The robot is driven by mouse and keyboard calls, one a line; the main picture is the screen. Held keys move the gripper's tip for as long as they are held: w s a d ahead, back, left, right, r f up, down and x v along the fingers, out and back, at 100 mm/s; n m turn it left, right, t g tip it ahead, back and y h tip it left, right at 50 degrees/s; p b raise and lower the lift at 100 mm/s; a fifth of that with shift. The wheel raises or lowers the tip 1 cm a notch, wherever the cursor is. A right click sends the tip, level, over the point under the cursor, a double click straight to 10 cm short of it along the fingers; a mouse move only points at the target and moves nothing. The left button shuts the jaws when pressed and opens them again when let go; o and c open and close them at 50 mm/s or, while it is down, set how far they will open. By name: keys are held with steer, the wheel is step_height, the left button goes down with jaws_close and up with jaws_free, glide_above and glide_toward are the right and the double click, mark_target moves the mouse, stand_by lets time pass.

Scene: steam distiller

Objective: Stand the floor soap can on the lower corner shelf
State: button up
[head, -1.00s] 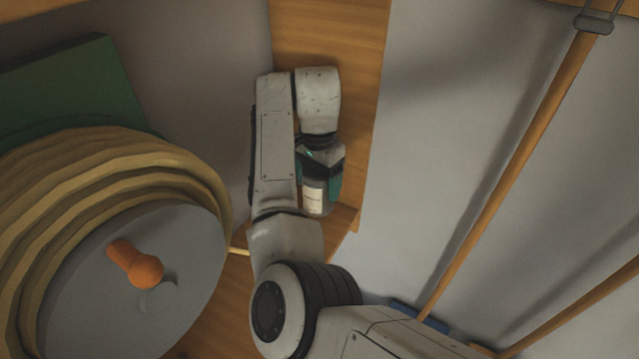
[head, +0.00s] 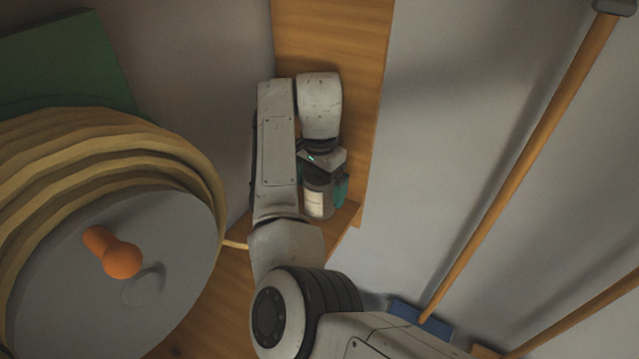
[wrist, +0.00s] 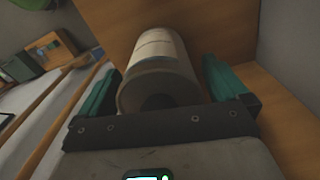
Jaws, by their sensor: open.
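The soap can (head: 317,199) is a grey cylinder with a pale label. In the head view it is at the wooden corner shelf (head: 349,214), beside the upright wooden panel. My gripper (head: 325,186) has teal fingers on both sides of the can. In the wrist view the can (wrist: 160,75) sits between the fingers of my open gripper (wrist: 164,72), with a visible gap on each side. Wood lies behind and to the right of it. The can's contact with the shelf board is hard to make out.
A large drum wound with thick tan coils (head: 110,150), with an orange knob (head: 121,259), stands at the left. A green panel (head: 65,65) is behind it. Wooden poles (head: 520,165) lean at the right, near a blue object (head: 418,318) at the bottom.

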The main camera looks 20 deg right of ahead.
step_height(320, 180, up, 11)
steer(key=shift+r+p, duration=0.1)
steer(key=shift+p, duration=1)
steer(key=shift+r, duration=0.55)
steer(key=shift+f, duration=0.1)
